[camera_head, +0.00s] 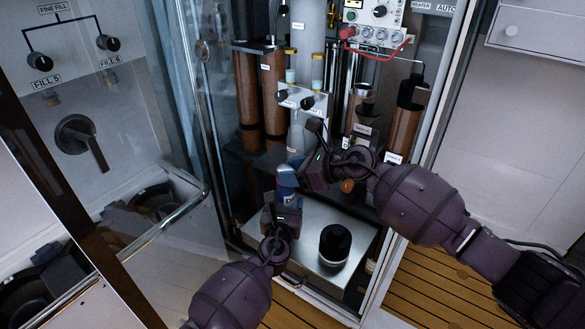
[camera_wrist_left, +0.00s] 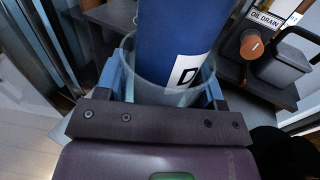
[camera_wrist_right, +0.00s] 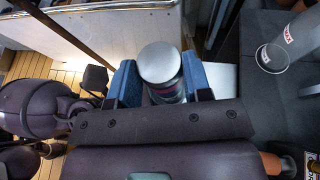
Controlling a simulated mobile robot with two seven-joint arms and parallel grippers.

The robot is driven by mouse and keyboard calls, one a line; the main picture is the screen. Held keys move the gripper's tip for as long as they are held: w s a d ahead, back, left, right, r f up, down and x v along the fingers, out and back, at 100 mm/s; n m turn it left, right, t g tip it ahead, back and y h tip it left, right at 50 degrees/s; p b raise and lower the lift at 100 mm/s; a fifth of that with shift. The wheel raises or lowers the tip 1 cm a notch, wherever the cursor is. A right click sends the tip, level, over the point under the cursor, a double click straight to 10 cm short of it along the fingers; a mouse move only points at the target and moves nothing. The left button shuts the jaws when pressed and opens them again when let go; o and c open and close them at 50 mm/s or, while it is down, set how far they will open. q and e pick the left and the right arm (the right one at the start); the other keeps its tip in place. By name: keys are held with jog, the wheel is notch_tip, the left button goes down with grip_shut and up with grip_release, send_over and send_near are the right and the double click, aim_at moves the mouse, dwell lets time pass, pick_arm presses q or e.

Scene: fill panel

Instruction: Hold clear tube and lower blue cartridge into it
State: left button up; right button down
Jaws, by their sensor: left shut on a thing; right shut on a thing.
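The blue cartridge (camera_wrist_left: 185,28) with a white label stands in the mouth of the clear tube (camera_wrist_left: 168,97) in the left wrist view. Its lower part shows through the tube wall; how deep it reaches is hidden. My left gripper (camera_wrist_left: 160,88) is shut around the tube; it is the lower gripper in the head view (camera_head: 287,203). My right gripper (camera_head: 296,174) is just above it, shut on the cartridge. In the right wrist view the cartridge's grey round top (camera_wrist_right: 160,63) shows between the fingers of my right gripper (camera_wrist_right: 160,88).
A metal box top (camera_head: 305,258) with a black round knob (camera_head: 335,243) lies below my grippers. Brown cylinders (camera_head: 275,100) and a valve block (camera_head: 300,98) stand behind. The glass door (camera_head: 190,140) stands open at left.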

jog(key=shift+f, duration=2.1)
jog(key=shift+c, duration=2.4)
grip_release()
jog(key=v, duration=1.2)
pick_arm(q)
jog(key=o, duration=1)
jog(key=shift+c, duration=0.2)
jog(key=shift+s, duration=0.1)
